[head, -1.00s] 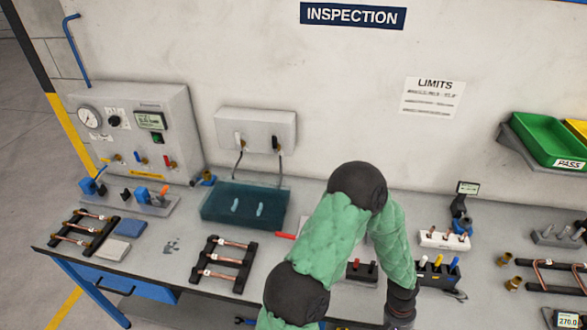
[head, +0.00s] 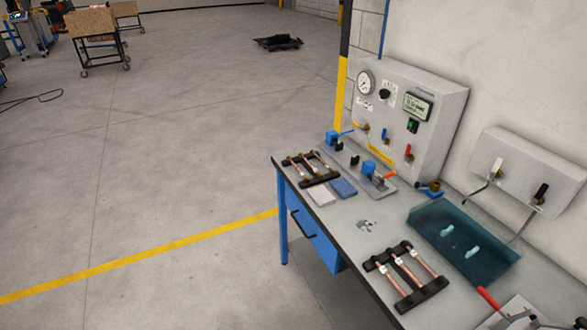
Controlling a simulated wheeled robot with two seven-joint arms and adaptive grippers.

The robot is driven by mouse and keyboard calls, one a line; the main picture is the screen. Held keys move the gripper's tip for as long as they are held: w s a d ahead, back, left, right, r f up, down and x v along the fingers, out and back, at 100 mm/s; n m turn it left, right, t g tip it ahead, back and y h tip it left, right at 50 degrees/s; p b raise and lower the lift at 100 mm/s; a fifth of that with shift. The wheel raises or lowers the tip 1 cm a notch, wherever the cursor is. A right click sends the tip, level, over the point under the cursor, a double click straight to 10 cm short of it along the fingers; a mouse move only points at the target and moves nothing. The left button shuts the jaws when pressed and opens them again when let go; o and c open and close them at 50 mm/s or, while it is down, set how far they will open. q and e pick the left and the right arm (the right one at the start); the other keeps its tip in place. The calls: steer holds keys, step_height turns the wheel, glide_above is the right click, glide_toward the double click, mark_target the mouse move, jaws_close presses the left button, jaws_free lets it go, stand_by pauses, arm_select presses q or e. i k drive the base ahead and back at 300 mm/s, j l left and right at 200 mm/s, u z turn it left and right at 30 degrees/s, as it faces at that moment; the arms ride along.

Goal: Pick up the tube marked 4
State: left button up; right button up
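Copper tubes with white tags lie across two black racks on the bench. The near rack (head: 408,297) holds several tubes, one of them a copper tube (head: 389,279) at its left side. The far rack (head: 314,181) near the bench's left end also holds copper tubes, such as the tube (head: 312,167) in its middle. The tags are too small to read, so I cannot tell which tube is marked 4. Neither of my grippers is in view.
A grey test panel (head: 452,95) with a gauge stands behind the far rack. A teal tray (head: 420,222) lies right of the near rack. Grey and blue pads (head: 344,188) lie beside the far rack. The floor (head: 150,180) left of the bench is clear.

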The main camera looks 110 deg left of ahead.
mark_target(319, 175)
steer(key=u, duration=2)
steer(key=i+j+u, duration=0.1)
steer(key=j+u, duration=0.15)
steer(key=j, duration=0.15)
steer(key=i+j+u, duration=0.25)
steer(key=j, duration=0.15)
steer(key=j+u, duration=0.2)
steer(key=j, duration=0.2)
steer(key=i+j+u, duration=0.25)
steer(key=i+j, duration=0.2)
steer(key=j, duration=0.2)
